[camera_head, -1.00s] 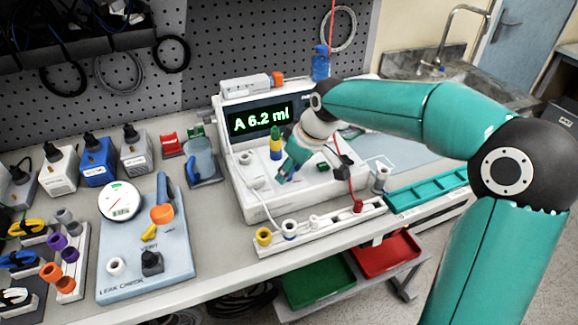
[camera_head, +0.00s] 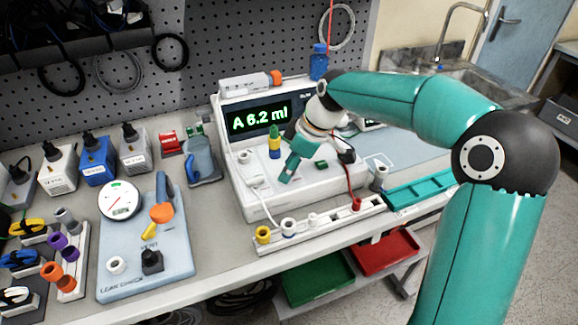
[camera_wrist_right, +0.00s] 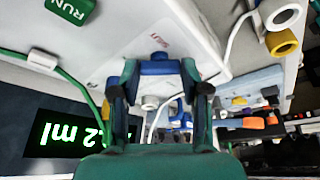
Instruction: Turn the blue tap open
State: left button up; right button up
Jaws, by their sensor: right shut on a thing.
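The blue tap (camera_wrist_right: 158,68) sits on the white front of the pump (camera_wrist_right: 95,62), between my right gripper's fingertips in the right wrist view. My right gripper (camera_head: 288,173) is shut on it, with one finger on each side. In the head view my own gripper hides the tap. The pump (camera_head: 262,200) has a display (camera_head: 260,118) that reads "A 6.2 ml" in green. How far the tap is turned cannot be told. My left gripper is not in view.
A connector with a green top and yellow and blue parts (camera_head: 275,147) stands just left of my gripper. A white strip with several ports (camera_head: 318,224) lies along the pump's front.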

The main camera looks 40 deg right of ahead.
jog(key=o, duration=1.1)
jog(key=shift+o, duration=0.2)
jog(key=v, duration=1.2)
jog(key=shift+r, duration=0.1)
